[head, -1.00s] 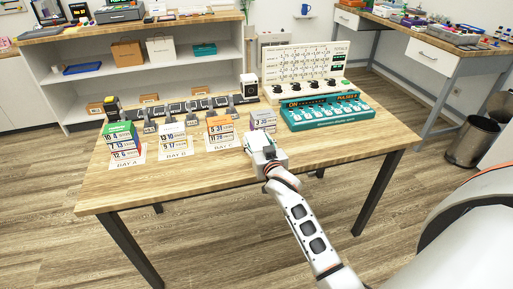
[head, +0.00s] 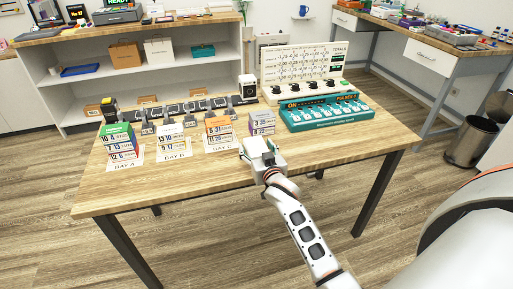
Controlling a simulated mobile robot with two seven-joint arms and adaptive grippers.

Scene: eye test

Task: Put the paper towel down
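I cannot make out a paper towel in the head view. My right gripper (head: 258,152) is over the front part of the wooden table (head: 215,185), just in front of a small grey-white stack of printed blocks (head: 262,122). Its fingers are hidden or too small to tell whether they are open or hold anything. My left gripper is out of view.
A teal switch panel (head: 325,113) and a white totals board (head: 303,65) stand at the right. The front right tabletop is clear.

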